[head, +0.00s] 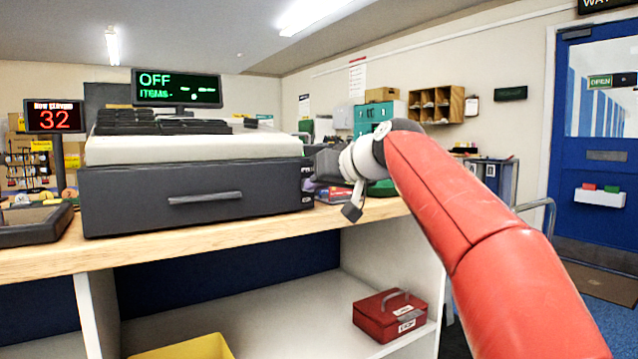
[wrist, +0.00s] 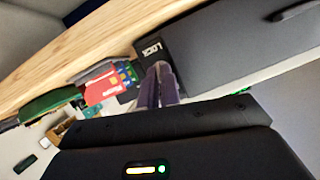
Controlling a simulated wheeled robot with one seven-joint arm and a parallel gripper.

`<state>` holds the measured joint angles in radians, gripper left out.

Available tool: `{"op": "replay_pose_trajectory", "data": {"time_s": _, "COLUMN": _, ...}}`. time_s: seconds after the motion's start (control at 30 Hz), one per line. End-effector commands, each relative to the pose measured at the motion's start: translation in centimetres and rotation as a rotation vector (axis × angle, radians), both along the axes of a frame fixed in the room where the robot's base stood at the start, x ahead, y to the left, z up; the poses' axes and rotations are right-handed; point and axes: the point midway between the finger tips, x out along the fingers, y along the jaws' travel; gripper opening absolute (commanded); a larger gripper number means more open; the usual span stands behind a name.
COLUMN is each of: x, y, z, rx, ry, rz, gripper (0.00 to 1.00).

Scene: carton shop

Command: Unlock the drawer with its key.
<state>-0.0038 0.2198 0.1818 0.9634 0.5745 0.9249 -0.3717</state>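The drawer (head: 150,203) is a dark grey unit on the wooden counter, with a bar handle on its front. It looks closed. In the wrist view its grey face (wrist: 225,55) fills the upper right. A black block marked LOCK (wrist: 150,48) sits at the drawer's end. My gripper (wrist: 160,68) has its two fingers close together, with tips right in front of this block; contact cannot be told. In the head view my gripper (head: 318,163) is beside the drawer's right end, partly hidden by my wrist. I cannot make out a key; anything between the fingertips is hidden.
A red cash box (head: 390,314) stands on the shelf below. A yellow bin (head: 185,348) is at the bottom. A dark tray (head: 35,224) lies left of the drawer. Red and green items (wrist: 100,88) lie on the counter beside the lock block. A display reading OFF (head: 177,88) stands behind.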

Motion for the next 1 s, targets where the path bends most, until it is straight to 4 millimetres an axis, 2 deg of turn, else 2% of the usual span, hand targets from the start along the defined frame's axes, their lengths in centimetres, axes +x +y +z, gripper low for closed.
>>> {"op": "replay_pose_trajectory", "data": {"time_s": 0.4, "x": -0.12, "y": 0.16, "z": -0.08, "rx": -0.163, "ry": -0.108, "rz": 0.0, "gripper": 0.0}}
{"op": "replay_pose_trajectory", "data": {"time_s": 0.97, "x": -0.11, "y": 0.19, "z": -0.13, "rx": -0.188, "ry": -0.124, "rz": 0.001, "gripper": 0.0}}
{"op": "replay_pose_trajectory", "data": {"time_s": 1.0, "x": -0.11, "y": 0.19, "z": -0.13, "rx": -0.189, "ry": -0.123, "rz": 0.001, "gripper": 0.07}}
